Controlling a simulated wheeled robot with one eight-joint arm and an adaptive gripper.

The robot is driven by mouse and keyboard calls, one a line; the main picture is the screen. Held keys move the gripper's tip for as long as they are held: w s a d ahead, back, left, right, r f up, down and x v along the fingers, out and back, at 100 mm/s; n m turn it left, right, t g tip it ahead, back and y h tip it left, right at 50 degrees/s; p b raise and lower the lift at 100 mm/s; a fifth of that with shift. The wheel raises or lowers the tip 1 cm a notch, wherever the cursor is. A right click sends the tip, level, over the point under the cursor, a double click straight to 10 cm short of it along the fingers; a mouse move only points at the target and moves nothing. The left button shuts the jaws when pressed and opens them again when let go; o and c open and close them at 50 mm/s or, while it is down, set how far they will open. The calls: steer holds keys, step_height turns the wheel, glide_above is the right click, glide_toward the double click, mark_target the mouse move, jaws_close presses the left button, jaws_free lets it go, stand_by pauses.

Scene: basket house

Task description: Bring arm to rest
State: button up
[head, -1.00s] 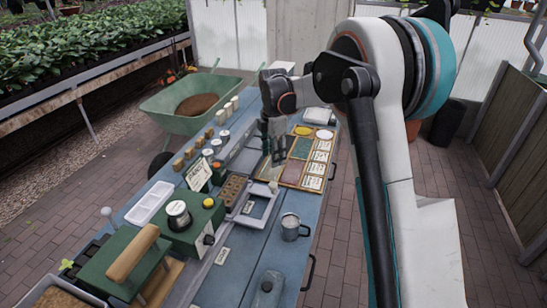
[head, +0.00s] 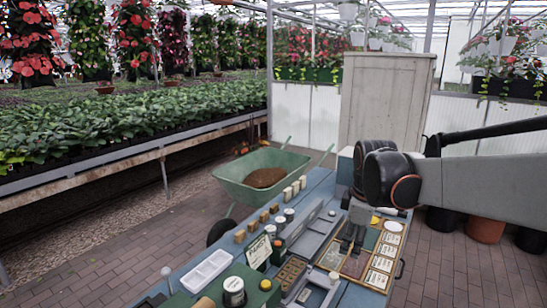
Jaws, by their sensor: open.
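My arm reaches in from the right edge in the head view, with its dark wrist joints above the far part of the blue workbench (head: 330,187). My gripper (head: 350,243) hangs downward from the wrist, open, with nothing seen between its fingers. It appears in front of the wooden tray of labelled cards and coloured squares (head: 372,280), hiding part of it. Whether the fingertips touch anything cannot be told.
The bench holds small blocks, jars, a white tray (head: 207,271) and a seed tray (head: 290,273). A green wheelbarrow (head: 237,172) with soil stands beyond it. A grey cabinet (head: 387,105) and plant beds are behind. Brick floor (head: 450,262) is open at right.

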steer(key=s+f+m+t, duration=0.1)
steer(key=s+m+t, duration=0.3)
steer(key=s+m, duration=0.8)
steer(key=s, duration=1.1)
steer(key=shift+s+a+f+m+t, duration=0.2)
steer(key=shift+s+m+t, duration=0.1)
steer(key=shift+s+m, duration=0.1)
